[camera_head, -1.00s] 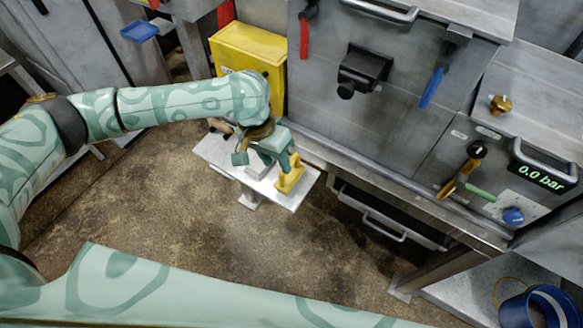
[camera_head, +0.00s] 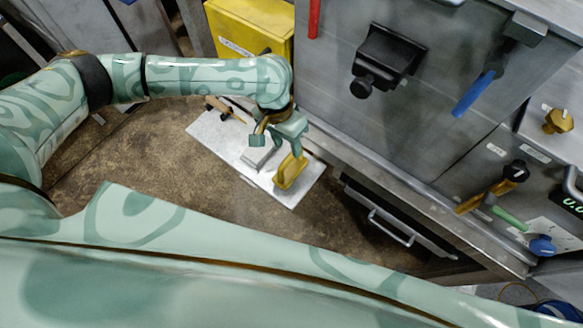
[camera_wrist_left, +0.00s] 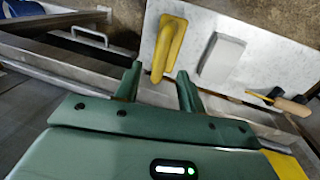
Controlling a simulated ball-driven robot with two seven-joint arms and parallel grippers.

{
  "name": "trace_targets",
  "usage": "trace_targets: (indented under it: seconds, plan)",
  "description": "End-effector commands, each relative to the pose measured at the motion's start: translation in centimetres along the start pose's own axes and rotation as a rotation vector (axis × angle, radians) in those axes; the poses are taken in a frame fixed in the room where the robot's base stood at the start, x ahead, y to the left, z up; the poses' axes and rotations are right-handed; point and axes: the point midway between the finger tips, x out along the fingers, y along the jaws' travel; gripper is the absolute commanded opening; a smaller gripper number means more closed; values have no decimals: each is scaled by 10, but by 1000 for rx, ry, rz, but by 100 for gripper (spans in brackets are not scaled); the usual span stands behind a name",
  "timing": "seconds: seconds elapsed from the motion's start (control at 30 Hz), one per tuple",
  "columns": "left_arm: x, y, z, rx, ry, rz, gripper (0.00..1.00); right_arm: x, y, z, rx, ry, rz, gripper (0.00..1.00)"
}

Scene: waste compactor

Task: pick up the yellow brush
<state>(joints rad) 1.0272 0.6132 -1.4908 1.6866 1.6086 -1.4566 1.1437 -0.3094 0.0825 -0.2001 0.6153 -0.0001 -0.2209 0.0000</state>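The yellow brush (camera_head: 290,173) lies near the right end of a pale metal shelf (camera_head: 215,139). In the left wrist view the yellow brush (camera_wrist_left: 172,38) lies ahead of the fingers, its near end between the fingertips. My left gripper (camera_head: 278,144) is just above the shelf beside the brush. In the left wrist view my left gripper (camera_wrist_left: 158,75) is open, one finger on each side of the brush's near end. I cannot tell whether either finger touches it. My right gripper is not in view.
A grey block (camera_wrist_left: 222,58) lies beside the brush on the shelf. A wooden-handled tool (camera_wrist_left: 290,105) lies farther along, near the yellow box (camera_head: 255,30). The grey machine front with black, blue and brass handles stands along the shelf's back and right.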

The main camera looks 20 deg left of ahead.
Motion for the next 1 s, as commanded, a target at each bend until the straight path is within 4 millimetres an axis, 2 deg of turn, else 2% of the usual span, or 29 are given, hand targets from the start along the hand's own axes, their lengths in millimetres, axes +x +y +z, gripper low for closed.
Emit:
trace_targets:
  seconds: [0.03, 0.27, 0.5, 0.77, 0.9, 1.0]
  plan:
    - [8, -1, 0, 0, -2, 0, 40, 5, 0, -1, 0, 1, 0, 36]
    - [23, -1, -1, 0, 0, 0, 40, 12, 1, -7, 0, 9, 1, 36]
    - [63, -3, -1, 0, -2, 0, 40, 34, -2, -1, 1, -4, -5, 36]
    - [64, -2, -2, 1, 2, -1, 40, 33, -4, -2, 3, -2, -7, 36]
    - [64, -2, -2, 1, 2, -1, 1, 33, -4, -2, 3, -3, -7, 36]
    - [64, -2, -2, 1, 2, -1, 0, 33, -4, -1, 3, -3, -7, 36]
